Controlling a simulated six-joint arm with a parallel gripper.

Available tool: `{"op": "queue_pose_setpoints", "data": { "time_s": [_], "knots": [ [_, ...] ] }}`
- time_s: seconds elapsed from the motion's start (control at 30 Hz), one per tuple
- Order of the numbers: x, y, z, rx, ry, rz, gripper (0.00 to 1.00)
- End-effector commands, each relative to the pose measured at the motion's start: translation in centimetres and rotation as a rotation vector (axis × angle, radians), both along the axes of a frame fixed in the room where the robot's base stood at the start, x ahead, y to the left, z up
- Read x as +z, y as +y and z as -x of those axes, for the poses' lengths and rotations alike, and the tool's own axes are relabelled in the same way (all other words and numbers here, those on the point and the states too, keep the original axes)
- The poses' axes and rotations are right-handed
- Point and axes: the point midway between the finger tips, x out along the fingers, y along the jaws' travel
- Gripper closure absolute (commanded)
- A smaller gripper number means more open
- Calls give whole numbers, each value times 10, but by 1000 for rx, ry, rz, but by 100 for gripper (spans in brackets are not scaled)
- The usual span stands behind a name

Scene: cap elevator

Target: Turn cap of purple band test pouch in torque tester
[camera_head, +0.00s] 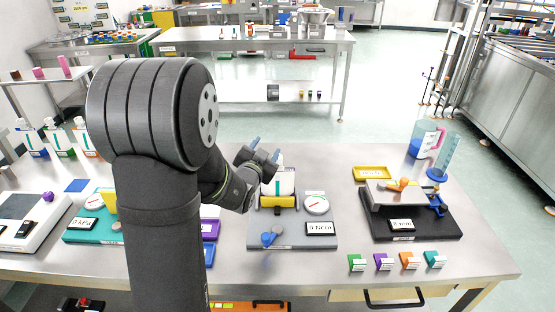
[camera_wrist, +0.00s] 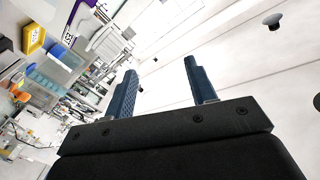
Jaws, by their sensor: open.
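The torque tester (camera_head: 290,236) stands at mid-table in the head view. It has a grey base, a yellow clamp, a dial and a display that looks like 0 N·cm. A white pouch (camera_head: 280,185) stands upright in the clamp. My gripper partly covers its top, so its cap is not clear, and I cannot tell its band colour. My gripper (camera_head: 263,150) is at or above the pouch top in the picture; contact cannot be told. In the wrist view my gripper (camera_wrist: 160,78) has its two blue fingers apart with nothing between them.
Several capped pouches (camera_head: 60,141) stand at the left. A teal-based gauge (camera_head: 82,235) and a purple item (camera_head: 210,226) flank my arm. A black-based device (camera_head: 415,225) stands at the right, with several small coloured blocks (camera_head: 383,262) in front. Bare table lies at the far right.

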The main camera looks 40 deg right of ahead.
Motion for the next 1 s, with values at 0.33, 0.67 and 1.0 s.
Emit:
{"op": "queue_pose_setpoints", "data": {
  "time_s": [0.33, 0.67, 1.0],
  "knots": [
    [-52, 102, 78, -16, 351, 216, 49],
    [-54, 88, 74, -18, 386, 243, 49],
    [-54, 21, 40, -20, 386, 241, 49]
  ]
}}
